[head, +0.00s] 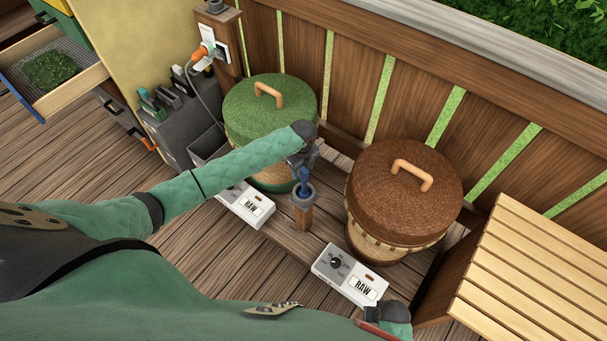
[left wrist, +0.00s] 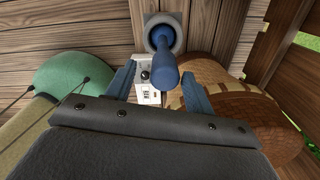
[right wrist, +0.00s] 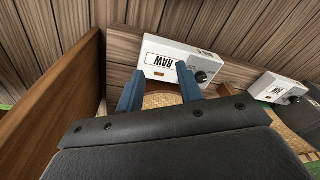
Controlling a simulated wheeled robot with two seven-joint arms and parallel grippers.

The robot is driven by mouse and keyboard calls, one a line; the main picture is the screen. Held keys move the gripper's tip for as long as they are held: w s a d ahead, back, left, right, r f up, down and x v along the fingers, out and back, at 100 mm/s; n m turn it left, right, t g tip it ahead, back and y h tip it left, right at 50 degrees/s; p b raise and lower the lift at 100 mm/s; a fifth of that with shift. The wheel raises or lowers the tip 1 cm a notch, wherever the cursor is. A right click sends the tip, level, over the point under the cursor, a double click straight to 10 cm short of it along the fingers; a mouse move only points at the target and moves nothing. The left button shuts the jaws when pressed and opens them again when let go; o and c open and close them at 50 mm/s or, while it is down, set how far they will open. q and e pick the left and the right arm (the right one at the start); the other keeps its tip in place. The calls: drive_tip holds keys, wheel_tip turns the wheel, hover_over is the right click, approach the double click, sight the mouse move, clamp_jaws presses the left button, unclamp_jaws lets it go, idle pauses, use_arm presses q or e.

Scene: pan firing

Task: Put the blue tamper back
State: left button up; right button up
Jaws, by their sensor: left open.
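The blue tamper (head: 305,174) stands handle up with its lower end in a grey round holder (head: 298,198) on a wooden post. The left wrist view shows the tamper (left wrist: 165,62) reaching from the holder (left wrist: 177,22) toward the camera. My left gripper (head: 303,158) is just above the holder. Its fingers are open on either side of the tamper's handle, which lies nearer the right finger in the left wrist view (left wrist: 160,88). Whether a finger touches it, I cannot tell. My right gripper (right wrist: 160,85) is open and empty, near the front RAW box.
Two white RAW boxes, one on the left (head: 246,204) and one on the right (head: 349,275), flank the post. A green-lidded basket (head: 262,112) and a brown-lidded basket (head: 400,195) stand close on either side. A slatted wooden surface (head: 535,265) is at right.

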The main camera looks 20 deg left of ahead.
use_arm(q)
drive_tip(key=shift+r, duration=0.75)
drive_tip(key=shift+s+d, duration=0.2)
drive_tip(key=s+d+f+n+t+h, duration=0.2)
drive_tip(key=s+d+n+h, duration=0.1)
drive_tip(key=s+d+n, duration=0.85)
drive_tip(key=s+a+f+n, duration=0.3)
drive_tip(key=s+f, duration=0.2)
drive_tip(key=s, duration=0.3)
drive_tip(key=s+a+f+n+y, duration=0.1)
drive_tip(key=s+f+n, duration=0.3)
drive_tip(key=s, duration=0.4)
drive_tip(key=s+a+f+n+y, duration=0.1)
drive_tip(key=s+a+f+n, duration=0.3)
drive_tip(key=s, duration=0.5)
wheel_tip(320, 180, down, 2)
drive_tip(key=shift+a+g, duration=0.3)
use_arm(e)
drive_tip(key=shift+w+r, duration=0.2)
drive_tip(key=shift+r, duration=0.55)
use_arm(q)
drive_tip(key=shift+s+n, duration=0.1)
drive_tip(key=shift+n, duration=0.15)
drive_tip(key=shift+c, duration=0.2)
use_arm(e)
drive_tip(key=shift+a, duration=0.1)
